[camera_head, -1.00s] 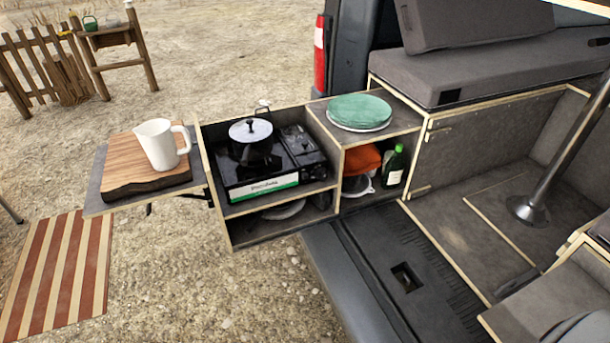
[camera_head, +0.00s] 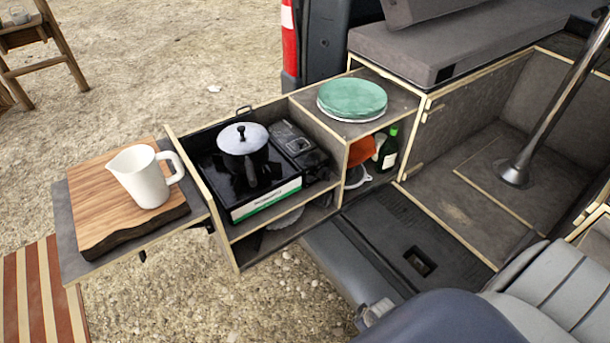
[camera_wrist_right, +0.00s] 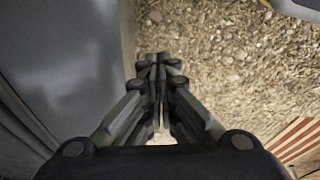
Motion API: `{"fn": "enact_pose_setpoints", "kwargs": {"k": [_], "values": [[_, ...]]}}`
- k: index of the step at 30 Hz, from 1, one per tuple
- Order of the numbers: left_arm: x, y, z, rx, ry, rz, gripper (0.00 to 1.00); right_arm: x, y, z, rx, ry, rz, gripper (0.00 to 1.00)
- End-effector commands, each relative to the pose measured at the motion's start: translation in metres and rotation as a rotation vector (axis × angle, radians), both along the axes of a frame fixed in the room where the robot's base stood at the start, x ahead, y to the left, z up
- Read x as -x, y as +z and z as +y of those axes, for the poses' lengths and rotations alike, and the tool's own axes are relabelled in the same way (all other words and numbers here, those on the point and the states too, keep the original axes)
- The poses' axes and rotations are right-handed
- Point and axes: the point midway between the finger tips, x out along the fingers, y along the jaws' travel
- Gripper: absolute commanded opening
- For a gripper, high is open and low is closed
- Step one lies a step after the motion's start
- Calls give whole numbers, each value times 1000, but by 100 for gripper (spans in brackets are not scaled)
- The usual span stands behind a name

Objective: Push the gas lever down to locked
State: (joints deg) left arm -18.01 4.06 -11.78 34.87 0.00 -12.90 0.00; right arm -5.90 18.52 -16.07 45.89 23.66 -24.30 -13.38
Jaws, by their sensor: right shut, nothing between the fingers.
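The gas stove (camera_head: 262,190) sits in the upper part of the pull-out box at the van's tailgate, in the head view. A dark pot with a pale lid (camera_head: 243,142) stands on its burner. The stove's right-hand housing (camera_head: 297,144) carries the controls, but the gas lever is too small to make out. My right gripper (camera_wrist_right: 158,62) shows only in the right wrist view. Its fingers are together and empty, pointing over gravel beside a grey panel. My left gripper is in neither view.
A white jug (camera_head: 145,178) stands on a wooden board (camera_head: 95,205) left of the stove. Green plates (camera_head: 352,97) lie on the box top to the right. A green bottle (camera_head: 388,148) and an orange cloth (camera_head: 361,151) sit in the compartment below. Open gravel lies in front.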

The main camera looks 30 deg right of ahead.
Motion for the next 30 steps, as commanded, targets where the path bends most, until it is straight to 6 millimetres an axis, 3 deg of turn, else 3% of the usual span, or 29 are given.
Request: {"fn": "enact_pose_setpoints", "kwargs": {"k": [1, 5, 11, 18, 24, 30], "values": [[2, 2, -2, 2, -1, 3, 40, -20, 12, -10, 2, 4, -19, 0], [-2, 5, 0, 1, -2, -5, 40, -61, 39, -28, -8, 21, -50, 0], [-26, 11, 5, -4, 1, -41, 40, -131, 96, -53, -37, 63, -109, 0], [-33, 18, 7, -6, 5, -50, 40, -207, 186, -72, -93, 154, -184, 0], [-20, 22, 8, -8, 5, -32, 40, -253, 269, -76, -150, 260, -241, 0], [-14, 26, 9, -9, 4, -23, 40, -279, 344, -73, -203, 374, -289, 0]]}}
